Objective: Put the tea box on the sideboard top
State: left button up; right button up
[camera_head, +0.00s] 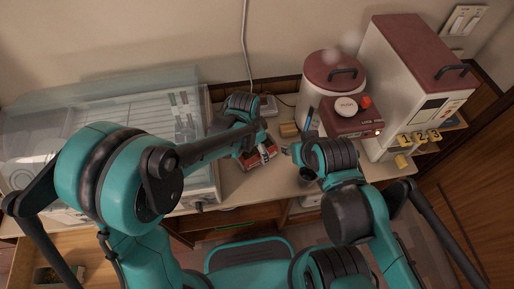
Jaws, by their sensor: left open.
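A small red box with a pale label (248,163), which looks like the tea box, lies on the sideboard top (238,186) between the dish dryer and the rice cooker. My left gripper (264,145) is open right at the box and hides part of its upper side. I cannot tell whether the fingers touch it. My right gripper (296,158) hangs over the sideboard to the right of the box, apart from it. I see nothing held in it, but its fingers are too small to judge.
A clear-lidded dish dryer (120,110) fills the left of the sideboard. A small tan block (289,130) lies behind the grippers. Bare top shows in front of the box.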

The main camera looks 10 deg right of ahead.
pick_arm(q)
notch_tip(320, 180, up, 12)
jog(key=a+p, duration=0.1)
jog(key=p, duration=0.2)
jog(key=shift+s+a+f+p, duration=0.25)
jog(key=shift+s+a+p, duration=0.05)
jog(key=shift+s+p, duration=0.05)
pick_arm(e)
notch_tip(320, 180, up, 4)
jog(key=shift+r, duration=0.1)
